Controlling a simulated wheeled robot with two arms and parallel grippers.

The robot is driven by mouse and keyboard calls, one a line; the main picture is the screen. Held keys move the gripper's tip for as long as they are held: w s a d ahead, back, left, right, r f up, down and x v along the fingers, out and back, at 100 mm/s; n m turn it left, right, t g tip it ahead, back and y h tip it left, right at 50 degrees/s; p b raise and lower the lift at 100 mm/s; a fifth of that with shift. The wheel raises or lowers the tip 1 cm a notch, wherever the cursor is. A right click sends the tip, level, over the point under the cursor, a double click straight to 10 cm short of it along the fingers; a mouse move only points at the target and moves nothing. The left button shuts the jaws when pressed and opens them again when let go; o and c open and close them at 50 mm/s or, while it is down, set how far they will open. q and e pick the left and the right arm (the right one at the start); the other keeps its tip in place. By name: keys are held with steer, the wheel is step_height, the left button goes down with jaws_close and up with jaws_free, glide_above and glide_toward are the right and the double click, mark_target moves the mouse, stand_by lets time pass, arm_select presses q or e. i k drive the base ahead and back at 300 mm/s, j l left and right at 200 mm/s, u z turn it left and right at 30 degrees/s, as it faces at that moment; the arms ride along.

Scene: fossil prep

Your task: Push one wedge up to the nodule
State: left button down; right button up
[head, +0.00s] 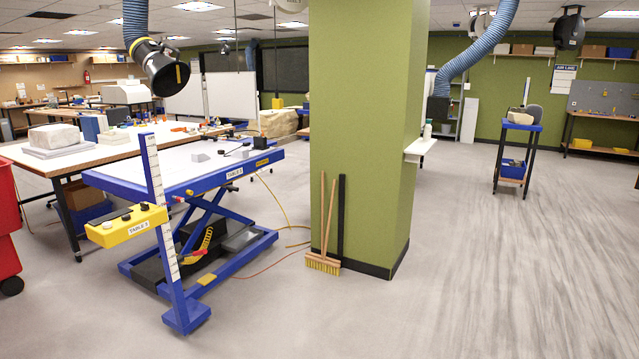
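Neither of my grippers is in view. A large pale stone-like block (54,137) rests on a grey slab on the long table at the left. I cannot tell whether it is the nodule. Another pale lump (520,117) sits on a small blue cart (523,126) at the right.
A green pillar (360,130) stands in the middle, with a broom (323,262) leaning on it. A yellow control box (127,226) and a blue scaled post (156,195) stand before the lift table. A red bin (5,225) is at the left edge.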

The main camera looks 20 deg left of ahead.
mark_target(242, 153)
steer(key=i+j+u, duration=0.25)
steer(key=i, duration=0.8)
steer(key=i+u, duration=0.3)
steer(key=i, duration=2.25)
steer(key=i+l+u, duration=0.15)
steer(key=i, duration=1.3)
steer(key=i+u, duration=0.15)
steer(key=i, duration=0.4)
steer(key=i+l+u, duration=0.1)
steer(key=i, duration=0.45)
